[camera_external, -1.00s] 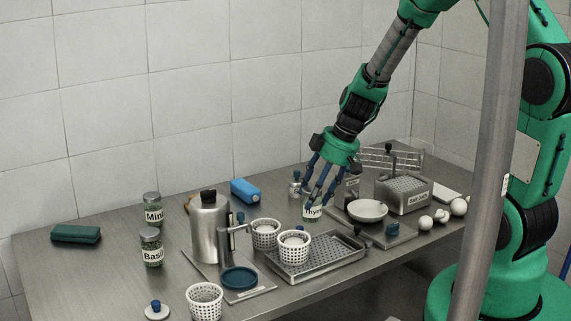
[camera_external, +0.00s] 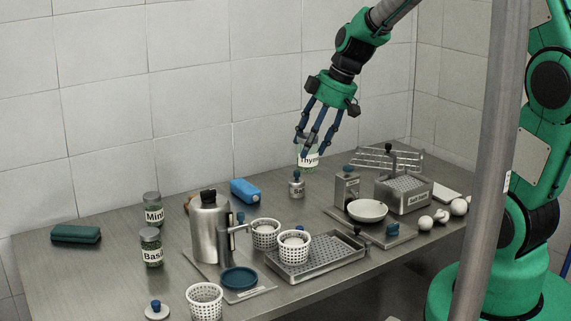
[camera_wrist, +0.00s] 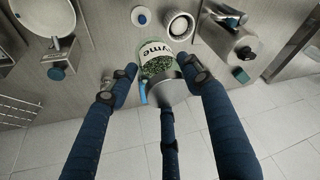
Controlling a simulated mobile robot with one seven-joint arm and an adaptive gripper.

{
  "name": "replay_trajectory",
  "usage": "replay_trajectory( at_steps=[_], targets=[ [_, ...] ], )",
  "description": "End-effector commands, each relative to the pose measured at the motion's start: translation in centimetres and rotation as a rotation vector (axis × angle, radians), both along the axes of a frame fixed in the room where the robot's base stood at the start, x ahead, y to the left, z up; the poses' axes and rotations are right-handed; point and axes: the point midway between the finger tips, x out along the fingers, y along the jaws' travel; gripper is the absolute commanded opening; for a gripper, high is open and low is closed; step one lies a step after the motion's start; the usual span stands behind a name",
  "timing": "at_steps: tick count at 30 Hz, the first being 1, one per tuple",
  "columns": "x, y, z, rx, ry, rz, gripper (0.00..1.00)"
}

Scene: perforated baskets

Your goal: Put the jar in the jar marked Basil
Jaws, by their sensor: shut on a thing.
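My gripper (camera_external: 312,140) is shut on the jar marked Thyme (camera_external: 308,160) and holds it up above the table, behind the small salt shaker. The wrist view shows the Thyme jar (camera_wrist: 158,62) between my blue fingers, with a grey lid and green herbs inside. The jar marked Basil (camera_external: 151,249) stands upright at the left of the table, its label facing the outside camera. The jar marked Mint (camera_external: 153,210) stands just behind it. Both have grey lids and green contents.
A steel bottle (camera_external: 209,230), white perforated baskets (camera_external: 294,247) and a perforated tray (camera_external: 313,262) stand mid-table. A blue object (camera_external: 245,190) lies behind. The salt shaker (camera_external: 297,186) is below the held jar. The left rear has free room near the green sponge (camera_external: 76,234).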

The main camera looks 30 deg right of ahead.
Motion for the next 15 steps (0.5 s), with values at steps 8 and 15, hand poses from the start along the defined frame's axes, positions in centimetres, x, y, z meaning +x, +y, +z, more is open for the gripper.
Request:
replay_trajectory(
  at_steps=[8, 15],
  targets=[
    [0.8, 5.5, 0.5, -0.002, 0.003, 0.043, 0.17],
    [0.9, 11.8, 0.5, -0.005, 0.008, 0.09, 0.17]
  ],
)
